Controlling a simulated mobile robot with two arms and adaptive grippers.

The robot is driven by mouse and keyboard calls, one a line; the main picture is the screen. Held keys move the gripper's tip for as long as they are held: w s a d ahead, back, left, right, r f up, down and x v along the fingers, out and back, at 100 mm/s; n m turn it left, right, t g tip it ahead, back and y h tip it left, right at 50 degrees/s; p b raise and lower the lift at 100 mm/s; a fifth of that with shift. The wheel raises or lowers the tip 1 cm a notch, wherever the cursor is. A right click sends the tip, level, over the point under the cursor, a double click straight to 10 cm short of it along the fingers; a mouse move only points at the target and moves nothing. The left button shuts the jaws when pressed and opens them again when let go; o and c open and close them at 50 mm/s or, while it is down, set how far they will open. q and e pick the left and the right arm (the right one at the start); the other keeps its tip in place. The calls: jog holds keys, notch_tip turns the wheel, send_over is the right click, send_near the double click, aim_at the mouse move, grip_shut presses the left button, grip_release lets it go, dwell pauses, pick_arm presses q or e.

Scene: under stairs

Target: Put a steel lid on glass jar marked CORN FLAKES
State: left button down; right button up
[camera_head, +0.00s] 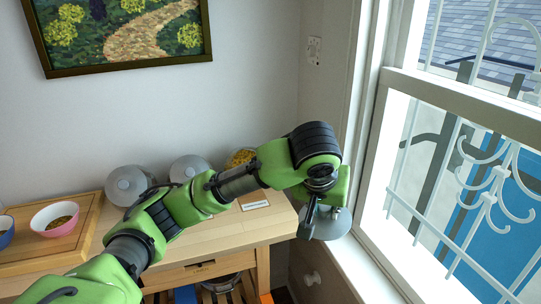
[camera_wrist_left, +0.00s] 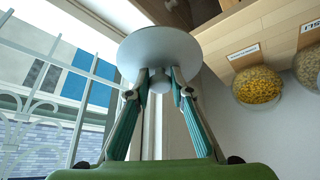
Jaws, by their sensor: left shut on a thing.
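My left gripper (camera_head: 308,218) is shut on the knob of a round steel lid (camera_head: 333,226). It holds the lid in the air past the counter's right end, beside the window. The left wrist view shows the lid's disc (camera_wrist_left: 158,52) with the fingertips (camera_wrist_left: 160,80) on its knob. A jar with yellow contents (camera_head: 243,157) stands at the back right of the counter, partly hidden by my arm.
Two more steel lids (camera_head: 126,185) (camera_head: 189,168) show at the back of the wooden counter (camera_head: 240,228). A tray (camera_head: 85,215) with a pink-and-white bowl (camera_head: 55,218) is at left. A small card (camera_head: 254,202) lies near the jar. The window (camera_head: 450,160) closes off the right.

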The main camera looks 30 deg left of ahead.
pick_arm(q)
jog(key=w+a+r+n+t+y+p, duration=0.2)
jog(key=w+a+r+n+y+p, duration=0.3)
jog(key=w+a+r, duration=0.55)
pick_arm(e)
jog(key=a+r+p, duration=0.2)
jog(key=a+r, duration=0.2)
jog(key=r, duration=0.4)
pick_arm(q)
jog(key=w+a+f+n+y+b, duration=0.1)
jog(key=a+f+n+y+b, duration=0.1)
jog(key=a+f, duration=0.4)
jog(key=w+a+f+n+g+y+b, duration=0.1)
jog(key=a+f+n+y, duration=0.3)
jog(key=a, duration=0.7)
notch_tip(320, 180, down, 3)
jog(key=shift+w+f+n+b, duration=0.1)
jog(key=shift+w+n+b, duration=0.15)
jog(key=shift+n+b, duration=0.65)
pick_arm(e)
jog(key=f, duration=0.4)
jog(key=shift+d+f, duration=0.3)
jog(key=shift+d, duration=0.05)
jog(key=shift+f, duration=0.15)
pick_arm(q)
jog(key=shift+f+b, duration=0.15)
jog(key=shift+b, duration=0.2)
pick_arm(e)
jog(key=shift+f, duration=0.35)
